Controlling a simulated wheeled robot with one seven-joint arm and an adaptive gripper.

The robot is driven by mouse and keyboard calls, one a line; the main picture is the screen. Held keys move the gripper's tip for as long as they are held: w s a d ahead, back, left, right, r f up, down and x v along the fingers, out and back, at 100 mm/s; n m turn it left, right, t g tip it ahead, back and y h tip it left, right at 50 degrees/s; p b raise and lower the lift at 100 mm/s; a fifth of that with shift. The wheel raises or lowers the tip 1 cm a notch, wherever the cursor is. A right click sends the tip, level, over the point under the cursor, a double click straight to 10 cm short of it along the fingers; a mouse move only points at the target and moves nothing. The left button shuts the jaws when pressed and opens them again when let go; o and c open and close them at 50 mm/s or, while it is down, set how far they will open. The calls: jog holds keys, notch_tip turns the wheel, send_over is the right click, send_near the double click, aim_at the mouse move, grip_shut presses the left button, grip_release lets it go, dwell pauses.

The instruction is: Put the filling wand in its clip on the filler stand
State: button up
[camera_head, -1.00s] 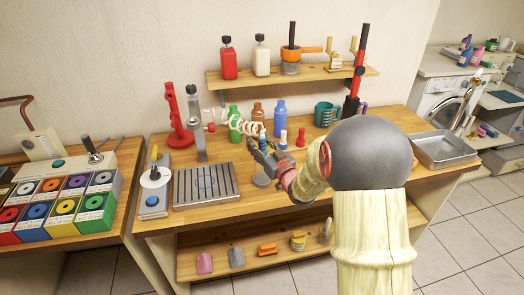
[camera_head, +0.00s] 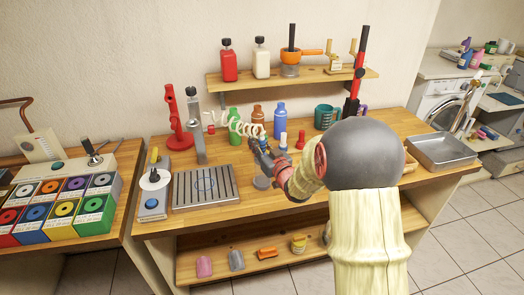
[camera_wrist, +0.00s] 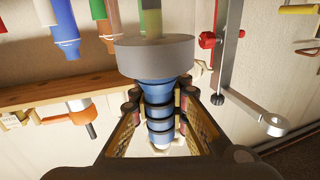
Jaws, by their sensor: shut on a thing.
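My gripper (camera_head: 257,140) is shut on the filling wand, whose blue ribbed grip (camera_wrist: 160,110) shows between the fingers in the wrist view. A wide grey collar (camera_wrist: 155,55) sits at one end of the grip. A white coiled hose (camera_head: 241,125) runs between the gripper and the stand area in the head view. The grey filler stand (camera_head: 197,130) stands on the bench left of my gripper, apart from it. In the wrist view its post (camera_wrist: 226,50) is at the upper right, with an arm ending in a ring (camera_wrist: 275,125). I cannot tell whether this ring is the clip.
A red stand (camera_head: 176,125) is left of the filler stand. Green (camera_head: 235,113), brown and blue (camera_head: 280,118) bottles stand behind the gripper. A slatted metal tray (camera_head: 206,186) lies in front of the stand. A wall shelf (camera_head: 290,78) hangs above.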

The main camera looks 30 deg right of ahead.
jog(key=shift+r, duration=0.1)
grip_shut()
notch_tip(320, 180, up, 10)
jog(key=p, duration=0.3)
dwell(0.4)
jog(key=w+a+r, duration=0.4)
jog(key=a+r, duration=0.4)
jog(key=a, duration=0.2)
jog(key=w+a+r, duration=0.4)
jog(key=a+r, duration=0.4)
jog(key=a, duration=0.2)
jog(key=shift+a+r, duration=0.35)
jog(key=shift+r, duration=0.05)
dwell(0.6)
jog(key=shift+f, duration=0.1)
notch_tip(320, 180, down, 5)
jog(key=b, duration=0.4)
jog(key=shift+r, duration=0.2)
jog(key=shift+b, duration=0.8)
dwell(1.6)
